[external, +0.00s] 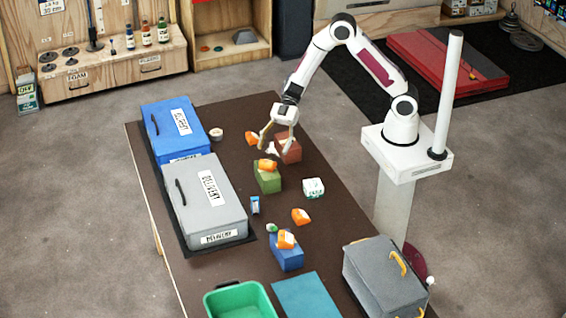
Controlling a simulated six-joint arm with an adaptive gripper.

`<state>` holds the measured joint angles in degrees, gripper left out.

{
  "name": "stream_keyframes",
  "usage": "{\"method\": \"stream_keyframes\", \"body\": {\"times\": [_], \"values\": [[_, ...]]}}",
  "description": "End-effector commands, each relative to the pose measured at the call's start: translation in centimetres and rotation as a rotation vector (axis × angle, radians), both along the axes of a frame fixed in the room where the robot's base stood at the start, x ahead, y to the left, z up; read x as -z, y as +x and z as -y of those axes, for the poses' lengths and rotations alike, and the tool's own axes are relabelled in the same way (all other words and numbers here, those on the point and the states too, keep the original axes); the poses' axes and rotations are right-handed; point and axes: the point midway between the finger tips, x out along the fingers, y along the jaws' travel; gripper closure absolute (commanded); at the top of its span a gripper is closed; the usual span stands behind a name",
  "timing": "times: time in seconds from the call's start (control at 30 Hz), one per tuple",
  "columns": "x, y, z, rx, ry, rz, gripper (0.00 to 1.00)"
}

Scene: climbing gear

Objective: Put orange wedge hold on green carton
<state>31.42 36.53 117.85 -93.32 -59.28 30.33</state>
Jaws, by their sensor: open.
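A green carton (267,184) stands near the middle of the dark table, with an orange piece (268,166) resting on its top. More orange pieces are in view: one (251,138) behind the carton, one (301,216) on the table to the front right, and one (286,239) on a blue carton. They are too small to tell for certain which is the wedge hold. My gripper (277,146) is open, pointing down, behind and slightly above the green carton. Its fingers stand apart, close to a red-brown carton (289,152). I see nothing held between them.
A blue box (160,118) and a grey delivery box (203,205) line the table's left side. A white block (313,188) lies right of the green carton. A green bin (238,300), a blue mat (307,296) and a grey bag (385,278) are at the front.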

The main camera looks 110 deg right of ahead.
Motion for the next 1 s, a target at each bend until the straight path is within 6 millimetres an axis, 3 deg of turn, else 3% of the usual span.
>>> {"method": "stream_keyframes", "body": {"times": [0.4, 1.0], "values": [[-2.1, -2.6, 2.8, 0.000, 0.001, 0.001, 0.37], [-2.2, -2.8, 2.9, -0.001, 0.000, 0.000, 0.37]]}}
